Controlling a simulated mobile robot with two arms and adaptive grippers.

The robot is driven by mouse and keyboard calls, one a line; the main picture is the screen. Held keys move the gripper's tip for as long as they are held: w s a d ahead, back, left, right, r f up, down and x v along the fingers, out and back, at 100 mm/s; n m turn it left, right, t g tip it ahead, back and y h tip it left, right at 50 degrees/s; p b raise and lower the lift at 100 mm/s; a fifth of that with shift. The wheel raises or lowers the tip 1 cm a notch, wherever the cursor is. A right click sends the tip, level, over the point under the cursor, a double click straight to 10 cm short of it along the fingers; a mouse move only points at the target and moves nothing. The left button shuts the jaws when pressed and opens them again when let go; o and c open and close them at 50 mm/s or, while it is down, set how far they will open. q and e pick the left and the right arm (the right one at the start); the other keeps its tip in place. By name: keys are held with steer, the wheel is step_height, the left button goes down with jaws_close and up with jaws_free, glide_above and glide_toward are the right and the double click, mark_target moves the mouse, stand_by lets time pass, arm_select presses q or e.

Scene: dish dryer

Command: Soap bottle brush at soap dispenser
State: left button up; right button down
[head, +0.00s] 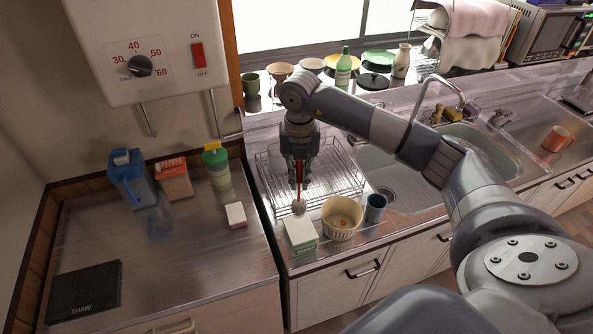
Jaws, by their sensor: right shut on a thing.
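My right gripper (299,157) points down over the counter left of the sink. It is shut on the red handle of a brush (298,188), which hangs nearly upright with its pale round head (299,207) down. The head is just above or at the back edge of a white and green box (301,238), perhaps the soap dispenser; I cannot tell whether they touch. My left gripper is not in view.
A cream ribbed pot (342,218) and a blue cup (375,208) stand right of the box. A wire dish rack (338,172) lies behind the brush. A green-labelled bottle (217,167), blue jug (132,179) and sponge (236,215) are on the left counter. The sink (405,185) is right.

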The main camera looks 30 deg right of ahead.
mark_target(301, 201)
steer(key=shift+d+f+b, duration=0.2)
steer(key=shift+f+b, duration=0.1)
steer(key=shift+f, duration=0.15)
steer(key=shift+s+d+f+b, duration=0.1)
steer(key=shift+d+f+b, duration=0.15)
steer(key=shift+f+b, duration=0.4)
steer(key=f, duration=0.1)
steer(key=f+b, duration=0.1)
steer(key=f, duration=0.1)
steer(key=shift+a, duration=0.25)
steer(key=shift+f+b, duration=0.45)
steer(key=shift+f, duration=0.05)
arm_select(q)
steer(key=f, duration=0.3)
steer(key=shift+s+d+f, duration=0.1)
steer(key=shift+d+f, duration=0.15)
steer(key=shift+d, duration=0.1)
arm_select(e)
steer(key=shift+d, duration=0.1)
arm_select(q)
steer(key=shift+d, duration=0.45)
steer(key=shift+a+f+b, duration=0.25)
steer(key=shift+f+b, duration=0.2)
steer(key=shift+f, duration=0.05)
arm_select(e)
steer(key=shift+f, duration=0.55)
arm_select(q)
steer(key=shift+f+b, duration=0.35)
arm_select(e)
steer(key=shift+f, duration=0.55)
